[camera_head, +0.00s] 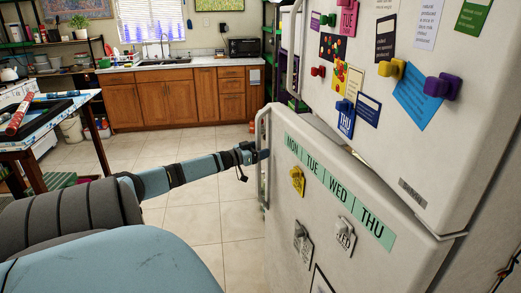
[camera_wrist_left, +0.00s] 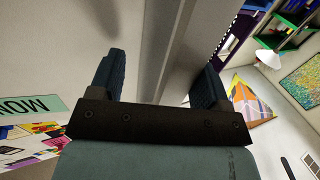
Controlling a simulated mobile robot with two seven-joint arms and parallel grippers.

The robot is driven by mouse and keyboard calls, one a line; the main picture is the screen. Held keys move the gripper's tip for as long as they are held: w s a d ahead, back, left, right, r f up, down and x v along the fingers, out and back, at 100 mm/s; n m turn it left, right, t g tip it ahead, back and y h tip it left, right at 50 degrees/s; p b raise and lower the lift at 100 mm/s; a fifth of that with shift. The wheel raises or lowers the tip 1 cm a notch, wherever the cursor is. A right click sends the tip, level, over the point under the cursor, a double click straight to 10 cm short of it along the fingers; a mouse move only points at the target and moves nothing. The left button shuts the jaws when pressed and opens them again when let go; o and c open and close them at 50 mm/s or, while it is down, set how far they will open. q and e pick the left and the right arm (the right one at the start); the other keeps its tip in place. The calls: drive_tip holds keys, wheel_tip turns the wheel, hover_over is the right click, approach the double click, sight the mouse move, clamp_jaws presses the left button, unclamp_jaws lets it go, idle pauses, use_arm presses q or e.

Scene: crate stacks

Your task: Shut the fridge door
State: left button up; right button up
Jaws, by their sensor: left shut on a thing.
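The white fridge has an upper door (camera_head: 392,128) with magnets and cards and a lower door (camera_head: 335,215) with a green MON–THU strip. The lower door's top edge shows below the upper door with a dark gap, so it appears slightly ajar. Its white vertical handle (camera_head: 264,175) is at its left edge. My left gripper (camera_head: 262,155) is at this handle, shut on it. In the left wrist view the pale handle (camera_wrist_left: 180,50) runs between the two dark fingers of my left gripper (camera_wrist_left: 157,80). My right gripper is not in view.
A table (camera_head: 62,122) with a tray and red object stands at the left. Wooden cabinets (camera_head: 165,98) with a sink and microwave (camera_head: 244,47) line the back. The tiled floor (camera_head: 205,215) between them and the fridge is clear.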

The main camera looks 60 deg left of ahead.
use_arm(q)
drive_tip(key=s+a+p, duration=0.2)
drive_tip(key=s+p, duration=0.9)
drive_tip(key=s, duration=0.4)
drive_tip(key=shift+a+r, duration=0.2)
drive_tip(key=shift+a, duration=0.05)
idle(0.6)
